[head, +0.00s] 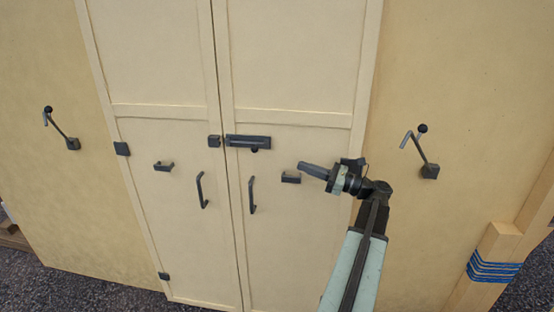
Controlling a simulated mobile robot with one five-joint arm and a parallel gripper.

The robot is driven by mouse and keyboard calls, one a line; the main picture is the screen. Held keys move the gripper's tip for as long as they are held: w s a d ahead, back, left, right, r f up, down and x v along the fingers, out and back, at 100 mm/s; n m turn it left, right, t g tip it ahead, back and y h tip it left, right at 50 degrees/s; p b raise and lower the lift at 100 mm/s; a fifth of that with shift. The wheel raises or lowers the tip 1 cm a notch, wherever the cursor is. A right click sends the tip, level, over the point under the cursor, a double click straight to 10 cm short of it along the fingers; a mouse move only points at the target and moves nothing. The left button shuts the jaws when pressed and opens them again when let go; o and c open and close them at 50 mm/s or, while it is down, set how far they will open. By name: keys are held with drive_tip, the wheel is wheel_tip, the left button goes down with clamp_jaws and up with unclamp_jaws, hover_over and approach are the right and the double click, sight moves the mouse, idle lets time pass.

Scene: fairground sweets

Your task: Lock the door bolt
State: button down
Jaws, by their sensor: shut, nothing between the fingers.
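The door bolt (240,139) is a dark horizontal bar in a housing on the right door leaf (290,75), with a small dark knob (254,150) below it. Its dark keeper (214,141) sits on the left door leaf (165,70), just across the seam. No bar clearly shows between bolt and keeper; the picture is too small to be sure. My gripper (304,167) is shut and empty, pointing left, to the right of and slightly below the bolt. It appears apart from the bolt.
Two dark vertical handles (201,190) (252,195) flank the seam. Small dark blocks (163,166) (291,177) sit on each leaf, the right one near my fingertips. Cranked levers (60,130) (421,150) stick out of the side walls. A wooden post with blue rope (493,268) stands lower right.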

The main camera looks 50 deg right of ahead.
drive_tip(key=p+x, duration=0.2)
drive_tip(key=x, duration=1.1)
drive_tip(key=shift+w+a, duration=0.15)
drive_tip(key=shift+w, duration=0.15)
